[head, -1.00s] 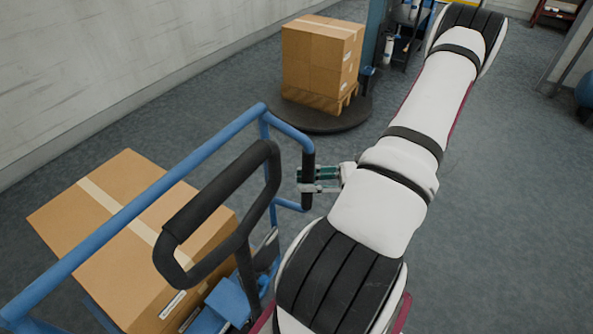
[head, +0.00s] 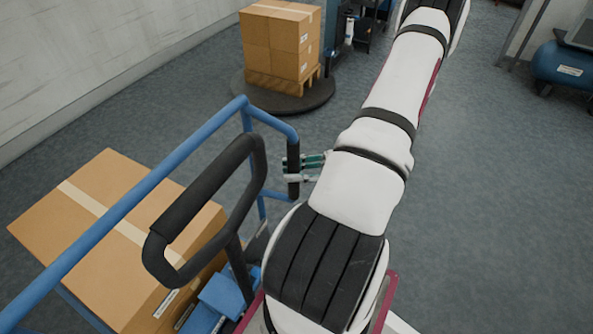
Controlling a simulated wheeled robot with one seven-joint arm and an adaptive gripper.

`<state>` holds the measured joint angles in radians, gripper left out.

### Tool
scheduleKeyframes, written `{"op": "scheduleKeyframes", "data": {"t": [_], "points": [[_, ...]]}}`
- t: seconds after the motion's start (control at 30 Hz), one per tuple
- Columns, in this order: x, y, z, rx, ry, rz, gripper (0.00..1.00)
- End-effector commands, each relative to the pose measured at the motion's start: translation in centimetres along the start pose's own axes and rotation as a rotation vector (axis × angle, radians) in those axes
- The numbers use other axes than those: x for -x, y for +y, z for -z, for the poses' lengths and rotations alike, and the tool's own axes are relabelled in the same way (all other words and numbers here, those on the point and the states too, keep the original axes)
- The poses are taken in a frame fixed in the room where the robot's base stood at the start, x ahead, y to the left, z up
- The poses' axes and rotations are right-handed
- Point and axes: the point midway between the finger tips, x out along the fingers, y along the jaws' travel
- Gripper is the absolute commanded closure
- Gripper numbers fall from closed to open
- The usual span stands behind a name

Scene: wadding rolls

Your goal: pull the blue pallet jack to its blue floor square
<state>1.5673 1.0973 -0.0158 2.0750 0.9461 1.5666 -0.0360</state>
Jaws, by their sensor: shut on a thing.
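The blue pallet jack (head: 224,296) is at the lower left, with a black loop handle (head: 205,205) and a blue tube rail (head: 150,186) that appears to belong to it. A large taped carton (head: 105,215) sits on it, behind the rail. My gripper (head: 293,168) is shut around the black upright grip at the rail's right end. My arm comes down the picture's middle and hides part of the jack's right side. The blue floor square is not in view.
A carton stack (head: 280,45) on a wooden pallet stands on a dark round platform (head: 285,97) at the back. A blue tank machine (head: 565,68) is at the far right. A wall runs along the left. The grey floor (head: 490,200) on the right is clear.

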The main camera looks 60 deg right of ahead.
Motion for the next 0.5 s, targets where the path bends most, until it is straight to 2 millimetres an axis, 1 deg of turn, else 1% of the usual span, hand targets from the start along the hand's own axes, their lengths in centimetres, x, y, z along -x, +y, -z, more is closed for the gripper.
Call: {"op": "scheduleKeyframes", "data": {"t": [0.03, 0.37, 0.4, 0.47, 0.5], "points": [[-0.08, 0.55, 0.13, -0.007, -0.001, -0.012, 1.0], [0.0, 0.58, 0.17, -0.009, 0.001, -0.01, 1.0], [0.0, 0.58, 0.17, -0.01, 0.001, -0.01, 0.67], [0.02, 0.53, 0.16, -0.009, 0.001, -0.009, 0.55], [0.04, 0.49, 0.14, -0.008, 0.002, -0.008, 0.55]]}}
